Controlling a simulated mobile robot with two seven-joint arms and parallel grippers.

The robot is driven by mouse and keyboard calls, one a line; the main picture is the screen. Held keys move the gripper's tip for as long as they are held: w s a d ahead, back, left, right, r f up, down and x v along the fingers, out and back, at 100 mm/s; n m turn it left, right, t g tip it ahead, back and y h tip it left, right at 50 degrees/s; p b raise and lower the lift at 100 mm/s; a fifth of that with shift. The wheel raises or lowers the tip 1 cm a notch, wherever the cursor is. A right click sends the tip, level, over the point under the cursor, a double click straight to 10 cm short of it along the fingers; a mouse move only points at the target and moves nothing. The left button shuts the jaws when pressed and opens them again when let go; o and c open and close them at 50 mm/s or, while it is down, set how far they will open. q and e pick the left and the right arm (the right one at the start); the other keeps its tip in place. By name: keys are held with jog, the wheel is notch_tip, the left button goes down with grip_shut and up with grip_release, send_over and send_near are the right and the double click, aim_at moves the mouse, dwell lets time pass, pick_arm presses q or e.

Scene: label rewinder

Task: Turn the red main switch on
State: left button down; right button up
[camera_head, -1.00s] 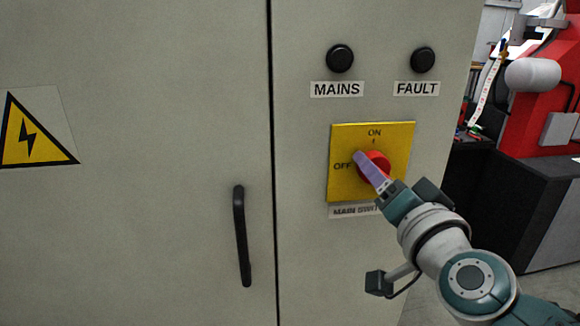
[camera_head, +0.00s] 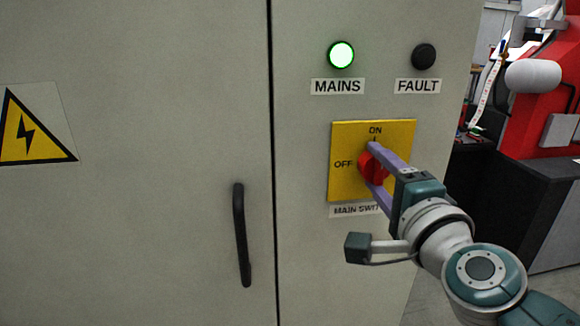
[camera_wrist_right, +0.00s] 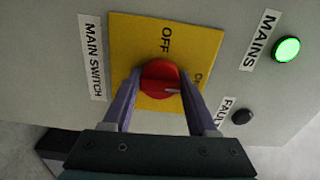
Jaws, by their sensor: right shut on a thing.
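The red main switch (camera_head: 370,166) sits on a yellow plate (camera_head: 344,184) on the grey cabinet. My right gripper (camera_head: 375,168) is shut on the switch's red knob, with one purple finger above it and one below. In the right wrist view the red knob (camera_wrist_right: 157,80) lies between the two fingers, and its white mark points toward the partly hidden ON label. The green MAINS lamp (camera_head: 341,55) is lit, and the FAULT lamp (camera_head: 424,57) is dark. My left gripper is not in view.
A black door handle (camera_head: 241,236) stands out from the cabinet door left of the switch. A yellow warning sign (camera_head: 32,128) is at the far left. A red machine (camera_head: 545,115) and a dark bench (camera_head: 500,200) stand beyond the cabinet's right edge.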

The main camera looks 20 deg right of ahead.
jog(key=shift+m, duration=0.4)
jog(key=o, duration=1.4)
jog(key=shift+c, duration=0.2)
jog(key=shift+s, duration=0.1)
jog(key=v, duration=0.9)
jog(key=shift+s+a+b, duration=0.15)
jog(key=shift+s+b, duration=0.2)
